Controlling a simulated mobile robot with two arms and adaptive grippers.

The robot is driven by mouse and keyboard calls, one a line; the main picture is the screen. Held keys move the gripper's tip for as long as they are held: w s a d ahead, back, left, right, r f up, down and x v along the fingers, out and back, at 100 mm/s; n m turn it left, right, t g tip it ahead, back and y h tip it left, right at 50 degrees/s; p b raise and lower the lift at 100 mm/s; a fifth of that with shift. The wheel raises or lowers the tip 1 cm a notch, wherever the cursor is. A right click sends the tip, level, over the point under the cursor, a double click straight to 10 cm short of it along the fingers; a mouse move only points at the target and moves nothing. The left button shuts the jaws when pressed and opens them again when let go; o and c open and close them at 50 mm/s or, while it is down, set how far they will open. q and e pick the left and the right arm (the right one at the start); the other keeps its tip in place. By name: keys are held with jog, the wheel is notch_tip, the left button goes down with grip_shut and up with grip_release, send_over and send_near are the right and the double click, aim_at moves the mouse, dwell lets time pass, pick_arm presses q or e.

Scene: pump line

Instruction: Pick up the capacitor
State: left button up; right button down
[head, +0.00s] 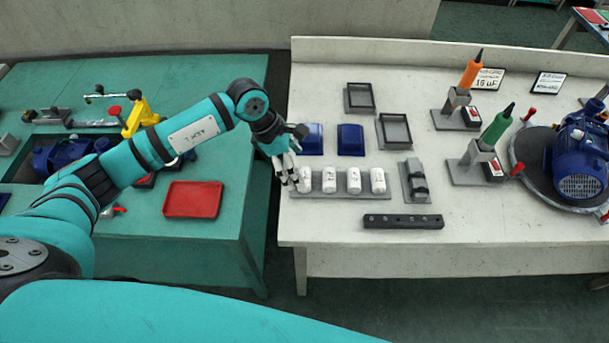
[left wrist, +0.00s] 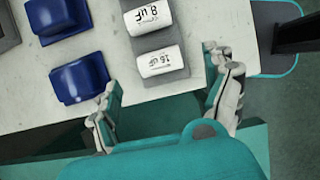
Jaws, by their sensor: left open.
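The leftmost capacitor (head: 305,181) is partly behind my left gripper (head: 291,182). In the left wrist view this end capacitor (left wrist: 161,61) reads 16 uF, and the neighbouring capacitor (left wrist: 148,17) reads 8 uF. My left gripper (left wrist: 164,72) is open and empty. My right gripper is in neither view.
Two blue covers (head: 350,139) lie behind the rack. A dark bar (head: 403,221) lies in front, and a grey bracket (head: 415,182) stands to the right. A sign (head: 488,79) reads 16 uF. A red tray (head: 193,199) sits on the green bench, across a gap.

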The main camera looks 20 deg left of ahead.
aim_at(305, 175)
pick_arm(q)
jog(key=shift+d+f+p, duration=0.35)
jog(key=shift+f+p, duration=0.05)
jog(key=shift+f, duration=0.1)
jog(key=p+x, duration=0.1)
jog(key=x, duration=0.2)
jog(key=shift+w+d+f, duration=0.15)
jog(key=shift+f, duration=0.1)
jog(key=shift+d+f, duration=0.1)
jog(key=shift+f, duration=0.2)
jog(key=shift+c, duration=0.4)
jog(key=c, duration=1.1)
